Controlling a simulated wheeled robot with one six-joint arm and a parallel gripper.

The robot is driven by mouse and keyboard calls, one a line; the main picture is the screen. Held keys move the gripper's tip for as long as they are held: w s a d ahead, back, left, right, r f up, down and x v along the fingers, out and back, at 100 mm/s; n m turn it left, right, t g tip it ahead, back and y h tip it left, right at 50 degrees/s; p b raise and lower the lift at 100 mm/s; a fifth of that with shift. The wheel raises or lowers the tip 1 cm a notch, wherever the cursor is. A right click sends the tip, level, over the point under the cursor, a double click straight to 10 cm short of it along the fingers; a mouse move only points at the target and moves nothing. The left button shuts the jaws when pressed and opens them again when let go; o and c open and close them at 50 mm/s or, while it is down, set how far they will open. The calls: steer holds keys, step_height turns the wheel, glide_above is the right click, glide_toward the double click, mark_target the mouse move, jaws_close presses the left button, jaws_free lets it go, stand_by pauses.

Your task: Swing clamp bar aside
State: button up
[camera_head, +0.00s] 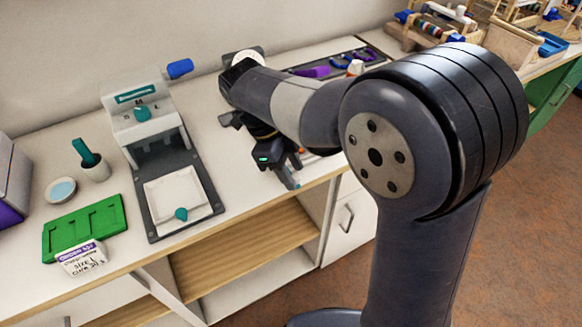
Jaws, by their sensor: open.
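A press-like stand has a dark base plate (196,222) and a pale upright head (122,112). The head carries a teal knob (142,112) and a blue cylinder (180,68) at its upper right. I cannot tell for sure which part is the clamp bar. My gripper (293,172) is open, right of the stand and apart from it, near the counter's front edge. My arm hides part of the counter behind it.
Left of the stand are a green board (85,228), a labelled white box (82,258), a pale blue round dish (61,190) and a cup (96,170) holding a teal tool. A dark tray (345,62) with purple items lies behind my arm. Open shelves (245,245) are below the counter.

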steer(key=shift+r, duration=0.1)
steer(key=s+p+v, duration=0.1)
steer(key=p+v, duration=0.1)
steer(key=v, duration=0.8)
steer(key=shift+w+a+r, duration=0.2)
steer(key=shift+w+r, duration=0.1)
steer(key=shift+w, duration=0.15)
steer(key=b+x, duration=0.2)
steer(key=x, duration=0.9)
steer(key=shift+w, duration=0.15)
steer(key=shift+d, duration=0.1)
